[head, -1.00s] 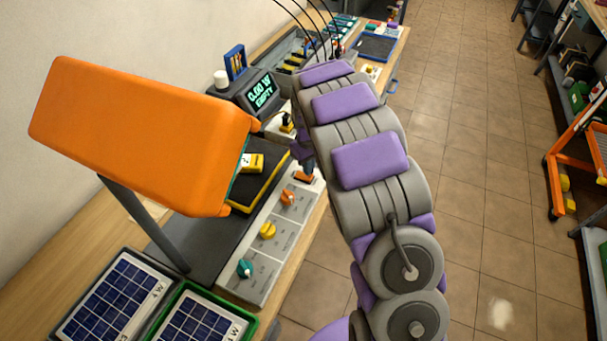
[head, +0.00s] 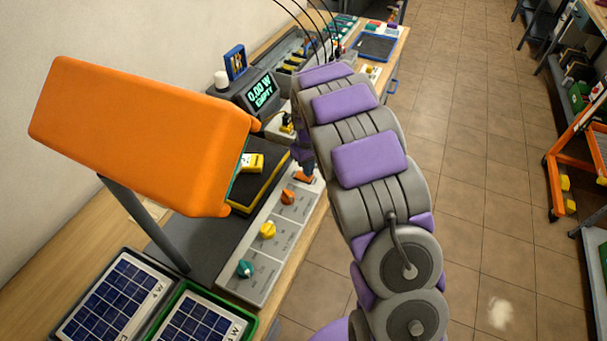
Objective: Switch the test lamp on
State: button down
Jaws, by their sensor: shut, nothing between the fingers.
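The test lamp appears to be the large orange hood (head: 140,130) on a grey post at the left. I cannot see its underside, so whether it is lit does not show. A grey control panel (head: 262,285) along the bench front carries a teal knob (head: 245,269), a yellow knob (head: 267,230) and an orange knob (head: 288,196). A small orange part (head: 305,178) shows at the panel's far end; I cannot tell whether it is a switch. My gripper (head: 307,166), shut and empty, is just above or against it, pointing down and partly hidden by my arm.
A display (head: 262,92) behind the panel reads 0.00 W EMPTY. A dark tray with a yellow block (head: 253,162) sits under the hood. Solar panels (head: 118,295) lie at the front left.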

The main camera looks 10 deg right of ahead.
jog(key=shift+f, duration=0.6)
dwell(0.3)
jog(key=shift+r+p, duration=1.45)
jog(key=shift+r, duration=2)
jog(key=shift+s+r, duration=0.15)
jog(key=shift+r, duration=0.1)
jog(key=s+d+r+m, duration=0.1)
jog(key=s+r+m, duration=0.1)
jog(key=s+r, duration=0.7)
jog(key=s+r+m+g, duration=0.1)
jog(key=s+r, duration=0.1)
jog(key=s, duration=1.4)
jog(key=s+r+m, duration=0.1)
jog(key=s+r, duration=0.1)
jog(key=s, duration=1.5)
jog(key=shift+a+r+m+g, duration=0.35)
jog(key=shift+a+m+g, duration=0.05)
jog(key=shift+a, duration=0.05)
